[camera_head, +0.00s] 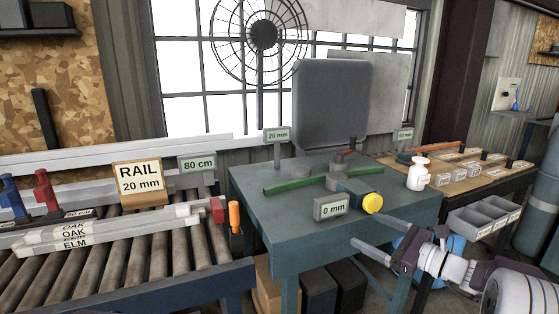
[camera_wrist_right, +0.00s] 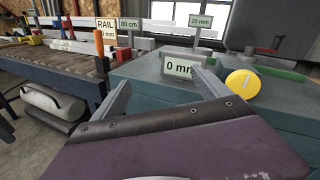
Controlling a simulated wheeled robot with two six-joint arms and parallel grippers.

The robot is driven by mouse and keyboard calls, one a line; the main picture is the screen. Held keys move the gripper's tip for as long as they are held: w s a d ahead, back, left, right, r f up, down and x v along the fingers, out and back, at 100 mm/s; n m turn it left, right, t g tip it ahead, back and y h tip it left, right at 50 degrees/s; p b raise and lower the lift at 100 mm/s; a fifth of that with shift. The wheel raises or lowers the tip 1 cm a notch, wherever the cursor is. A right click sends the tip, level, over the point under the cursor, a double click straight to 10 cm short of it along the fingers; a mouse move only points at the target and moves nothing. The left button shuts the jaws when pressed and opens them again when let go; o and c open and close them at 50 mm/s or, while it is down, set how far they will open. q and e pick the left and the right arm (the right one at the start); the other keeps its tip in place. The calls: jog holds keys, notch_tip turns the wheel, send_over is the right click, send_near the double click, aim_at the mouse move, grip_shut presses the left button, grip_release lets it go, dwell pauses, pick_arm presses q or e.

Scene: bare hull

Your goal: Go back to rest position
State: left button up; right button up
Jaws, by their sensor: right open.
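My right gripper (camera_head: 372,248) is at the front edge of the teal table (camera_head: 300,232) in the head view, its jaws apart with nothing between them. In the right wrist view its two fingers (camera_wrist_right: 163,90) stand wide apart, with the table beyond them. My left gripper is in neither view.
On the table are a "0 mm" sign (camera_head: 331,207), a yellow round knob (camera_head: 373,203), a green bar (camera_head: 295,180) and a white bottle (camera_head: 418,174). A roller conveyor (camera_head: 130,265) with long bars stands left. Grey bins (camera_head: 484,215) are at right.

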jog(key=s+a+f+n+g, duration=0.3)
jog(key=s+a+g, duration=0.1)
jog(key=a, duration=0.4)
jog(key=s+a+f+n+g, duration=0.3)
jog(key=s+a+f+g, duration=0.15)
jog(key=a, duration=0.35)
jog(key=s+a+f+n+g+h, duration=0.2)
jog(key=s+f+n, duration=0.15)
jog(key=s, duration=0.25)
jog(key=s+a+f+n+g+h, duration=0.1)
jog(key=s+f+n+g, duration=0.1)
jog(key=s+f, duration=0.25)
jog(key=s+d+f+n+h, duration=0.8)
jog(key=s+d+f+n, duration=0.15)
jog(key=d, duration=0.25)
notch_tip(320, 180, up, 23)
jog(key=w+n+p, duration=0.2)
jog(key=n+p, duration=0.1)
jog(key=p, duration=1.9)
jog(key=shift+w+d+f+t+h, duration=0.2)
jog(key=shift+d+t+h, duration=0.1)
jog(key=shift+d+t, duration=0.1)
jog(key=shift+s, duration=0.1)
